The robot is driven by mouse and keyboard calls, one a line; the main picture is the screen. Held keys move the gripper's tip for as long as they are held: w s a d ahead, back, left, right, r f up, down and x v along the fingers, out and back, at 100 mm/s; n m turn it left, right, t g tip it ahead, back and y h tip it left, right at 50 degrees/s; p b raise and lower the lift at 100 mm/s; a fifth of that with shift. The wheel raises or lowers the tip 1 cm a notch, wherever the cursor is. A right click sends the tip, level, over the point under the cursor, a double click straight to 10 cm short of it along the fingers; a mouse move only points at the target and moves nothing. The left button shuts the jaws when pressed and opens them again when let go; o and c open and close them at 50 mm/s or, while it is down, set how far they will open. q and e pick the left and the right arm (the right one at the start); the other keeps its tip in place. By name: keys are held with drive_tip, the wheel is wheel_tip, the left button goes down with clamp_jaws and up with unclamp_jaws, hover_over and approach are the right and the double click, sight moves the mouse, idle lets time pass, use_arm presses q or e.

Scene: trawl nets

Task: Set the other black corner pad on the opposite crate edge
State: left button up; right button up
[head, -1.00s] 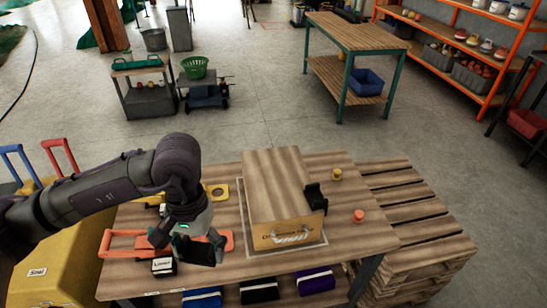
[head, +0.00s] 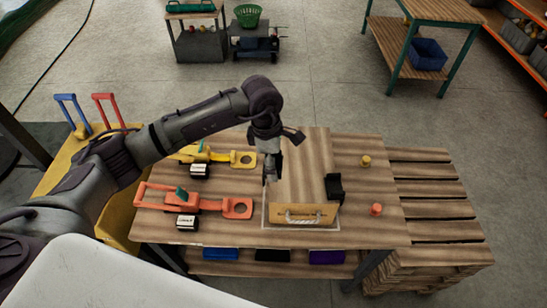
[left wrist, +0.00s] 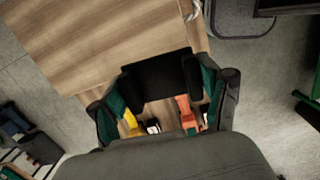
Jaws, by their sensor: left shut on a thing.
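The wooden crate (head: 305,165) with a rope handle stands on the workbench (head: 385,228). One black corner pad (head: 334,187) sits on its right top edge near the front. My left gripper (head: 270,168) is at the crate's left top edge, fingers pointing down. In the left wrist view the gripper (left wrist: 160,95) is shut on the other black corner pad (left wrist: 158,75), which overlaps the edge of the crate top (left wrist: 100,40). I cannot tell whether this pad touches the crate. In the head view the gripper mostly hides it. My right gripper is not in view.
An orange tool (head: 190,203) and a yellow tool (head: 215,157) lie left of the crate, with small black-and-white boxes (head: 187,222) beside them. A yellow knob (head: 366,160) and an orange knob (head: 376,209) stand at the right. Pallets (head: 435,208) adjoin the bench.

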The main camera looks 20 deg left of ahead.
sight(274, 188)
use_arm(q)
drive_tip(key=shift+s+f, duration=0.1)
drive_tip(key=shift+f, duration=0.1)
drive_tip(key=shift+a+f, duration=0.1)
drive_tip(key=shift+f, duration=0.1)
drive_tip(key=shift+f+b, duration=0.85)
drive_tip(key=shift+f, duration=0.45)
wheel_tip(274, 188, down, 2)
drive_tip(key=shift+f+b, duration=0.1)
drive_tip(key=shift+b, duration=0.5)
drive_tip(key=shift+f+b, duration=0.65)
drive_tip(key=shift+b, duration=0.05)
drive_tip(key=shift+f+b, duration=1.3)
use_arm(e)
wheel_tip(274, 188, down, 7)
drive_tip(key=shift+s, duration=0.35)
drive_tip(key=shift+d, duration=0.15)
